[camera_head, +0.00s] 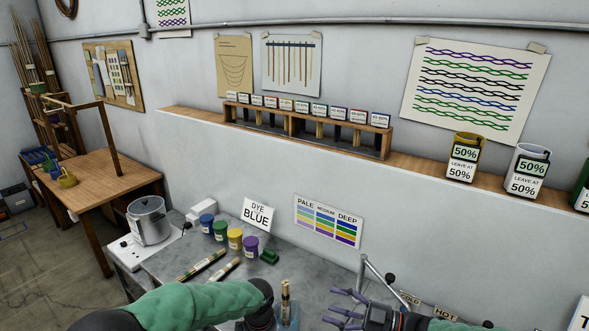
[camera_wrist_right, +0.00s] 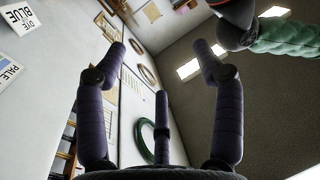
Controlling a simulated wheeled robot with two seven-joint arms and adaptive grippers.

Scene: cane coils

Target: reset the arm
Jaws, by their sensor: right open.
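My right gripper (camera_head: 345,306) is at the bottom of the head view, over the grey bench, with its purple fingers spread. In the right wrist view its fingers (camera_wrist_right: 160,60) stand wide apart with nothing between them. My left arm, in a green sleeve, comes in from the left and ends in a black wrist (camera_head: 260,302). Its fingers cannot be made out. A small bundle of canes (camera_head: 286,291) stands upright in a clear blue-tinted vessel (camera_head: 288,318) beside that wrist; I cannot tell whether the gripper touches it.
A bent metal post (camera_head: 373,268) and a "HOT" label (camera_head: 445,314) are near my right gripper. A wooden table (camera_head: 110,180) is at left.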

